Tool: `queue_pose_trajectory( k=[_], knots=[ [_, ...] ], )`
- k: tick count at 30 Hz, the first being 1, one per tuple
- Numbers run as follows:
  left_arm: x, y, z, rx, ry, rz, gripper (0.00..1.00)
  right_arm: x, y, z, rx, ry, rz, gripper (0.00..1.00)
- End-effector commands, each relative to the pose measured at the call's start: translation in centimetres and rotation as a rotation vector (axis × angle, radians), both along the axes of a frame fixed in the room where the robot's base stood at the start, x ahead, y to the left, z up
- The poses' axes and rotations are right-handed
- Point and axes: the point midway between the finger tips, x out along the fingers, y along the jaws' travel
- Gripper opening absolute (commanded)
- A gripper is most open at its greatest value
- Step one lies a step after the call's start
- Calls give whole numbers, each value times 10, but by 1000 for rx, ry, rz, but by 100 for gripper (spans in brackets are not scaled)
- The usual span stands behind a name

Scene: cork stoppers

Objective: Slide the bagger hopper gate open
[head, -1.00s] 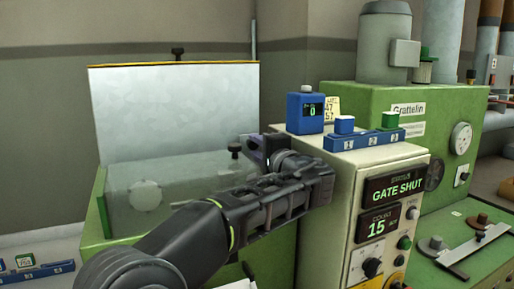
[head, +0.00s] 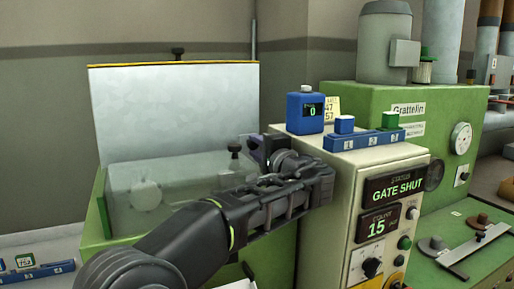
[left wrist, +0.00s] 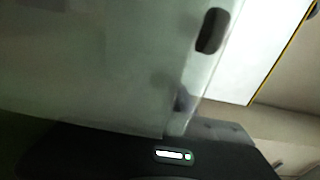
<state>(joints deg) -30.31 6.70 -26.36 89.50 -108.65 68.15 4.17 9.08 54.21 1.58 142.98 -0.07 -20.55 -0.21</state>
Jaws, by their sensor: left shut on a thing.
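The bagger hopper is the green box (head: 96,215) with a clear cover (head: 165,175). An upright pale metal plate (head: 175,110) with a yellow top edge stands behind it. The status display (head: 396,190) on the cream cabinet reads GATE SHUT. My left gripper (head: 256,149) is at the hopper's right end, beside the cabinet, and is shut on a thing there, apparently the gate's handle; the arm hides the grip. A black knob (head: 234,151) shows just left of it. In the left wrist view the clear panel (left wrist: 90,60) fills much of the picture. My right gripper is out of view.
A green machine (head: 440,105) stands at the right. Another blue rack (head: 40,272) lies at the lower left. The space above the hopper is free.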

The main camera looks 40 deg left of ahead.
Motion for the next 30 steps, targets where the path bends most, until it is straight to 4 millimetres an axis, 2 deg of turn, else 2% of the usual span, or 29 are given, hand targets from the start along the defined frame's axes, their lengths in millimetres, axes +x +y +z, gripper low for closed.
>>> queue_pose_trajectory(
  k=[4, 12, 21, 22, 30],
  knots=[
    [0, 0, 6, 0, -1, 1, 0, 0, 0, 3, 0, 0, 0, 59],
    [0, 0, 53, 0, -2, 0, 0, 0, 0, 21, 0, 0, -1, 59],
    [0, 0, 58, 5, -5, -2, 0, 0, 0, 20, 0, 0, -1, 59],
    [0, 0, 58, 5, -5, -2, 28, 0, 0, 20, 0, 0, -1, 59],
    [0, 0, 56, 2, -3, -1, 49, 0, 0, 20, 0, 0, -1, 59]
  ],
)
